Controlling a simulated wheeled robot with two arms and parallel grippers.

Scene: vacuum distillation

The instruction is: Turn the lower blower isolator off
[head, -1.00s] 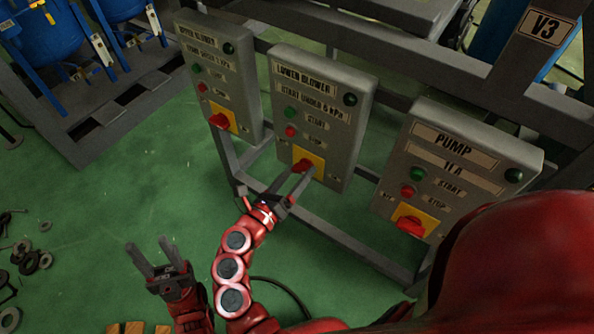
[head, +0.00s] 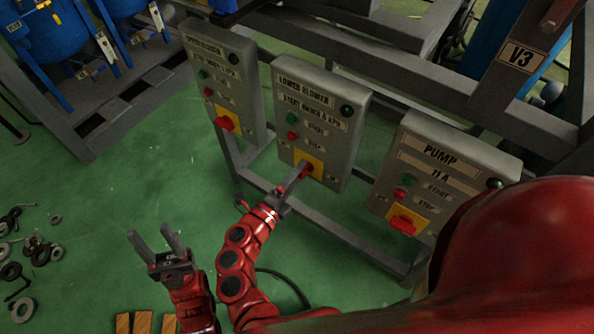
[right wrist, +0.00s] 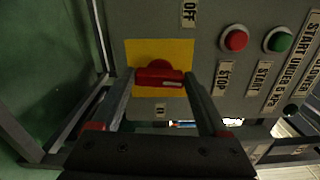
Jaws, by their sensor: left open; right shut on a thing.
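The lower blower box (head: 318,105) stands in the middle of the head view. Its isolator is a red knob (right wrist: 160,76) on a yellow plate (right wrist: 178,50). My right gripper (head: 303,172) reaches it from below; in the right wrist view its fingers (right wrist: 160,88) lie on either side of the knob, shut on it. The knob's bar lies across the wrist picture, between the fingers. An OFF label (right wrist: 189,12) shows beyond the plate. In the head view the fingers partly hide the knob. My left gripper (head: 150,240) is open and empty, low at the left, away from the boxes.
The upper blower box (head: 222,75) stands to the left and the pump box (head: 440,165) to the right, each with a red isolator knob. A red stop button (right wrist: 234,38) and green start button (right wrist: 279,40) sit near the gripped knob. Grey frame rails surround the boxes.

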